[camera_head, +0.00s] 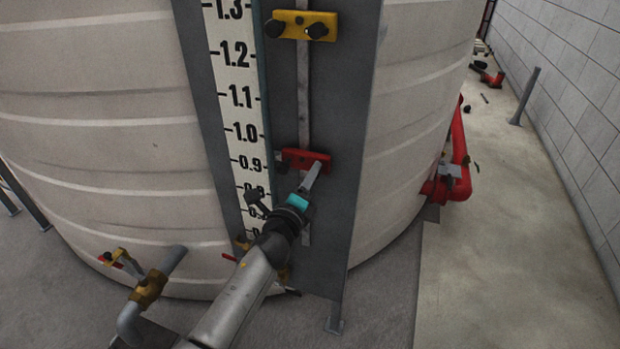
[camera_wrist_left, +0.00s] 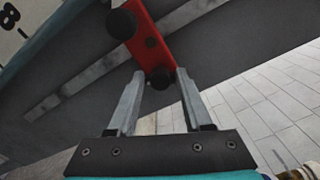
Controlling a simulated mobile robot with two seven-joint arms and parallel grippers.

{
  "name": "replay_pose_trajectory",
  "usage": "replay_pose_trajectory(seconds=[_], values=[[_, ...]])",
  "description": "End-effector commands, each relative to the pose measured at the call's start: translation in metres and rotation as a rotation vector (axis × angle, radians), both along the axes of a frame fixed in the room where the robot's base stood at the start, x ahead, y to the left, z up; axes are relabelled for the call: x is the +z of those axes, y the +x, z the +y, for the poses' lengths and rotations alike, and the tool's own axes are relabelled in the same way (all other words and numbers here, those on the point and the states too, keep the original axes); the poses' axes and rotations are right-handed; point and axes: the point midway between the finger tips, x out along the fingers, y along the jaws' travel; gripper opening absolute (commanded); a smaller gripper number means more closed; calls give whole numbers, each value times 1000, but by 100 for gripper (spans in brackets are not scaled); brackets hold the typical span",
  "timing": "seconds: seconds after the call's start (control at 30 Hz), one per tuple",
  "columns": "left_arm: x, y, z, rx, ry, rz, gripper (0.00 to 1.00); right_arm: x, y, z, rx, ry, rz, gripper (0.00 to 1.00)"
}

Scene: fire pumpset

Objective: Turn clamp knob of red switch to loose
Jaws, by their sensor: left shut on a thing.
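The red switch (camera_head: 300,156) is a short bar on the vertical slotted rail of the tank's level gauge, near the 0.9 mark. In the left wrist view the red switch (camera_wrist_left: 150,42) runs diagonally, with a black knob (camera_wrist_left: 121,24) at its upper end and the clamp knob (camera_wrist_left: 160,79) at its lower end. My left gripper (camera_head: 314,170) reaches up to the bar's right end and hides that knob in the head view. In the left wrist view my left gripper (camera_wrist_left: 161,77) has its fingertips on both sides of the lower knob, shut on it.
A yellow switch (camera_head: 301,24) with black knobs sits higher on the same rail. The white number scale (camera_head: 237,90) runs left of it. A brass valve (camera_head: 149,288) and pipe stand low at left. Red pipe (camera_head: 459,150) and open floor lie at right.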

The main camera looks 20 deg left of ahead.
Motion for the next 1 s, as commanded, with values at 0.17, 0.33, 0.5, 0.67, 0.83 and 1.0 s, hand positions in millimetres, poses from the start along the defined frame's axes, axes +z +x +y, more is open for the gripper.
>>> replay_pose_trajectory(seconds=[0.17, 0.33, 0.5, 0.67, 0.83, 1.0], values=[[-1, 0, 0, 1, -157, 5, 0, 0, 0, 0, 0, 0, 0, 50], [-1, 0, 0, 1, -280, 9, 0, 0, 0, 0, 0, 1, 0, 50], [-1, 0, 0, 0, -369, 12, 0, 1, 0, 0, 0, 1, 0, 50], [-1, 0, 0, 0, -421, 14, 0, 1, 0, 1, 0, 1, 0, 50], [-2, 0, 0, 0, -446, 15, 0, 1, 0, 1, 0, 1, 0, 50], [-2, 0, 0, 0, -453, 15, 0, 1, 0, 1, 1, 1, 0, 50]])
